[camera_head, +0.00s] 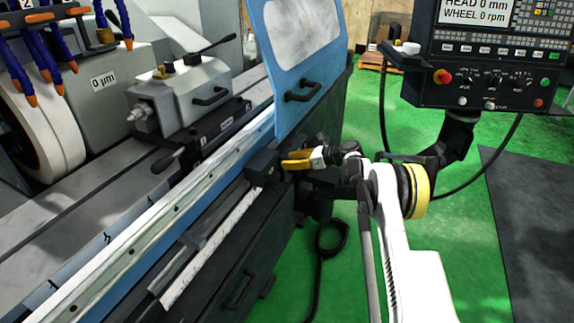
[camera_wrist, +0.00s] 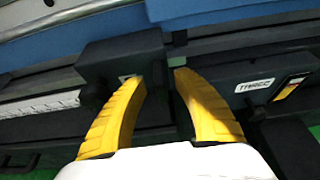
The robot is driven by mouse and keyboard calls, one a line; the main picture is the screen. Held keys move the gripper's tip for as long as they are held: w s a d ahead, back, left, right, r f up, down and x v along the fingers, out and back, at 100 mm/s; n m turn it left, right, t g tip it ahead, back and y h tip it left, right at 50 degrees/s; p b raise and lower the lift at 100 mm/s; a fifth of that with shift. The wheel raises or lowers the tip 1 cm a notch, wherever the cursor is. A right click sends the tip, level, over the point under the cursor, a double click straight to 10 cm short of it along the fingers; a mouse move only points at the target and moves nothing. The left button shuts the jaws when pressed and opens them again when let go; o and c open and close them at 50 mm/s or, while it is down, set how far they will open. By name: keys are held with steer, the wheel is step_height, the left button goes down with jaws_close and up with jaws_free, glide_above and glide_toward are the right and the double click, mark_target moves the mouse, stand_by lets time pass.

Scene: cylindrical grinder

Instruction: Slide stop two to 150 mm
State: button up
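A black stop block (camera_wrist: 110,58) sits on the rail at the front of the grinder, at the right end of a white scale (camera_wrist: 40,105). A small pale label on it is mostly hidden by my left finger, so I cannot read it. The block also shows in the head view (camera_head: 262,166), with the scale (camera_head: 215,245) running down and left. My gripper (camera_wrist: 158,78) has yellow fingers standing apart, its left finger in front of the block's right part. Dark parts show between the fingers; I cannot tell whether they touch. In the head view my gripper (camera_head: 298,160) is just right of the block.
Another stop, labelled THREE (camera_wrist: 255,86), is close to the right of my right finger. A blue door (camera_head: 300,60) with a black handle rises behind my gripper. The control panel (camera_head: 490,70) is at upper right. The green floor below is mostly clear except for a cable (camera_head: 318,260).

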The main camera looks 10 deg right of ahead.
steer(key=shift+w+a+f, duration=0.2)
steer(key=shift+w+a, duration=0.15)
steer(key=shift+a, duration=0.1)
jaws_close()
steer(key=shift+s, duration=0.1)
